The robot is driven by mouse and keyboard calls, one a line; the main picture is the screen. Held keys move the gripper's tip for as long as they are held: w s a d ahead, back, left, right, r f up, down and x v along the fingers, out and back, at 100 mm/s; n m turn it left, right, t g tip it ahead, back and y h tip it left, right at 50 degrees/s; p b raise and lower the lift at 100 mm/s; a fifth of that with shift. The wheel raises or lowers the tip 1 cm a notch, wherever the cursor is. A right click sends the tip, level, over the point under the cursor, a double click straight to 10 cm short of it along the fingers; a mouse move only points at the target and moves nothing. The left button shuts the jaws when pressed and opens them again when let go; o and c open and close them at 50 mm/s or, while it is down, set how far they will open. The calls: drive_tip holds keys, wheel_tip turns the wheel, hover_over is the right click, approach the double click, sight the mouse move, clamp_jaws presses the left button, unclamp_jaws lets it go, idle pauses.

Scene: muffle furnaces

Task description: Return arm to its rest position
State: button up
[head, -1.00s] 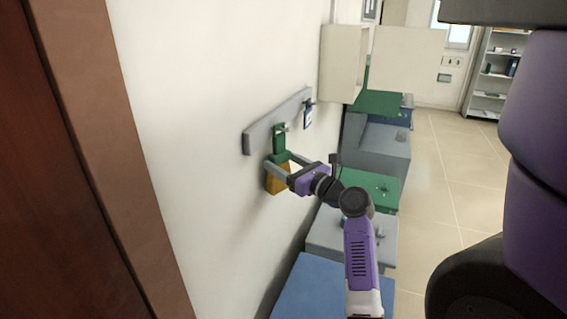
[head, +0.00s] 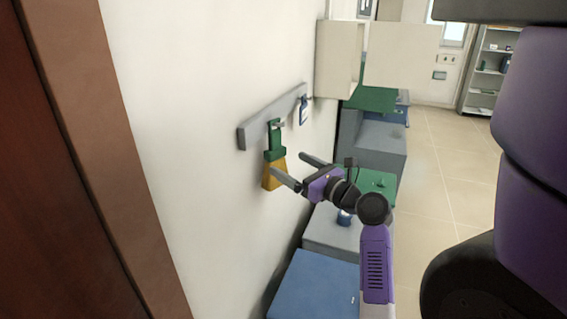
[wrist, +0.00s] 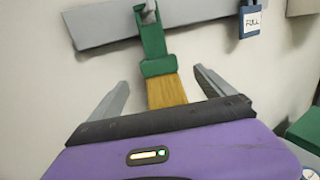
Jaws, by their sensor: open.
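My gripper (head: 301,171) is open, with its two grey fingers apart and nothing held between them. It is in front of the wall, a little to the right of a brush-like item with a green handle and yellow lower part (head: 274,178). That item hangs on a grey wall rail (head: 262,124). In the wrist view the hanging item (wrist: 166,90) is ahead between the fingers' directions, and the gripper (wrist: 165,90) shows a finger on each side. My purple arm reaches up from the bottom of the head view.
A blue tag (head: 303,111) marked FULL in the wrist view hangs on the rail's right end. An open cream cabinet (head: 338,60) is on the wall beyond. Blue (head: 312,285), grey and green-topped units line the wall below. Tiled floor (head: 455,140) is clear to the right.

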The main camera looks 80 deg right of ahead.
drive_tip(key=shift+v, duration=1.2)
